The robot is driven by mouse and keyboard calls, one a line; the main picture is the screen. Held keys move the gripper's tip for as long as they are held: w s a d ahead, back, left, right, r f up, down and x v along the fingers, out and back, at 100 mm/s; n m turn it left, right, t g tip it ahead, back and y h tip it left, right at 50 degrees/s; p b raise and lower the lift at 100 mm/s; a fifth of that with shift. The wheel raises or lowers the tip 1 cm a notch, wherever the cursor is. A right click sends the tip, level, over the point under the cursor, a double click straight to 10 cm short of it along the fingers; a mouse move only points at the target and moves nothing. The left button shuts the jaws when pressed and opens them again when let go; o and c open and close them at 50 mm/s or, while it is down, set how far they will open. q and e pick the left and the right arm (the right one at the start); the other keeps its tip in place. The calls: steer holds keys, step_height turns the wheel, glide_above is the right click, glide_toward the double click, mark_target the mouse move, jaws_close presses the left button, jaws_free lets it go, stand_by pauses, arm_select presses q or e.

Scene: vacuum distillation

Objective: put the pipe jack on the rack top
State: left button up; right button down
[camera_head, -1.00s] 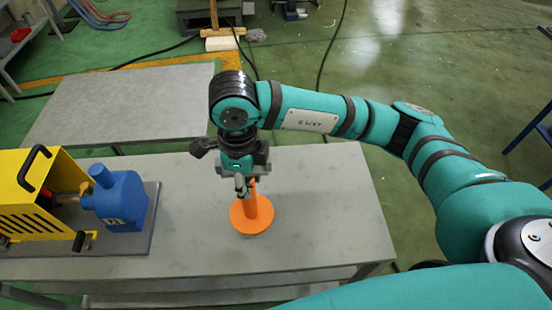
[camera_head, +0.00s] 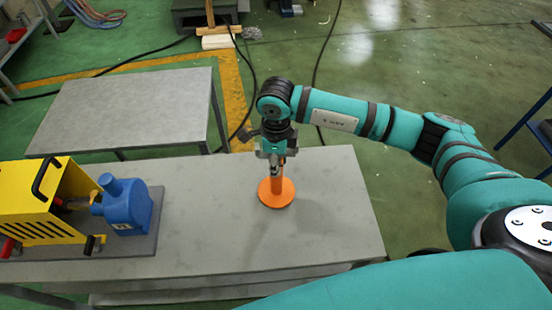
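The orange pipe jack (camera_head: 277,188), a round flat base with an upright post, is over the grey table (camera_head: 215,240) in front of me. My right gripper (camera_head: 275,163) comes down from above and is shut on the upper part of the post. The jack is upright with its base facing down. I cannot tell whether the base touches the table or hangs a little above it. My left gripper is not in view. Which surface is the rack top is not clear from this view.
A yellow machine (camera_head: 40,200) and a blue unit (camera_head: 124,205) stand on a dark plate at the table's left. A second grey table (camera_head: 130,108) stands behind. The right part of the front table is clear. Cables lie on the green floor.

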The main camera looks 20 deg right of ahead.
steer(key=shift+f, duration=0.15)
steer(key=c, duration=0.9)
jaws_free()
steer(key=shift+c, duration=0.2)
step_height(320, 180, up, 11)
steer(key=b, duration=0.3)
steer(key=shift+f+b, duration=0.2)
steer(key=shift+b, duration=0.15)
steer(key=shift+r, duration=0.8)
